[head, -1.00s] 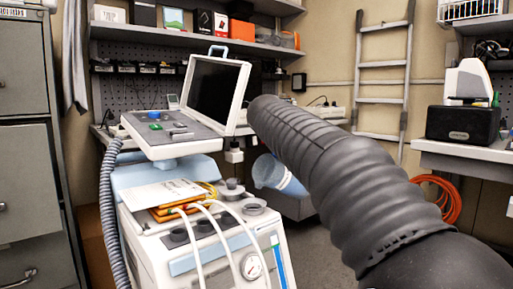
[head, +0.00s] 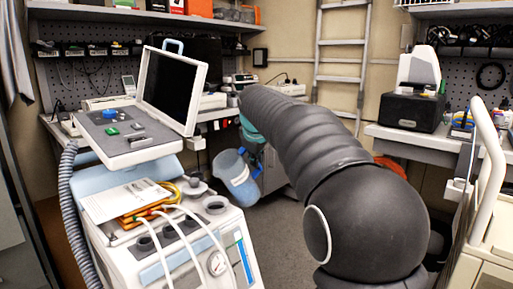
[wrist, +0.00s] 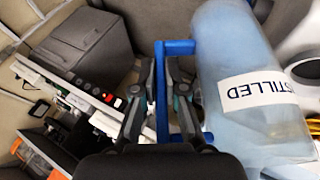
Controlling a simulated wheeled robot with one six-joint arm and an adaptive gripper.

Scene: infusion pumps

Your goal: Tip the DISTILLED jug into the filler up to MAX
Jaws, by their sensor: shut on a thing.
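The DISTILLED jug (head: 236,176) is pale translucent blue with a white label and a blue handle. It is held tilted in the air, just right of the white machine (head: 195,255). My gripper (wrist: 172,92) is shut on the jug's blue handle (wrist: 180,47); the label on the jug (wrist: 255,88) reads upside down in the wrist view. A grey cup-shaped port (head: 216,205) sits on the machine's right top edge, apart from the jug. A blue and white level strip (head: 243,257) is on the machine's front; its MAX mark is too small to read. No pouring liquid shows.
A monitor (head: 171,90) stands on the machine's upper tray. White hoses (head: 205,235) and a booklet (head: 125,199) lie on its top. A workbench (head: 415,140) is at the right, and a white curved handle (head: 488,150) stands near right. Grey floor between is clear.

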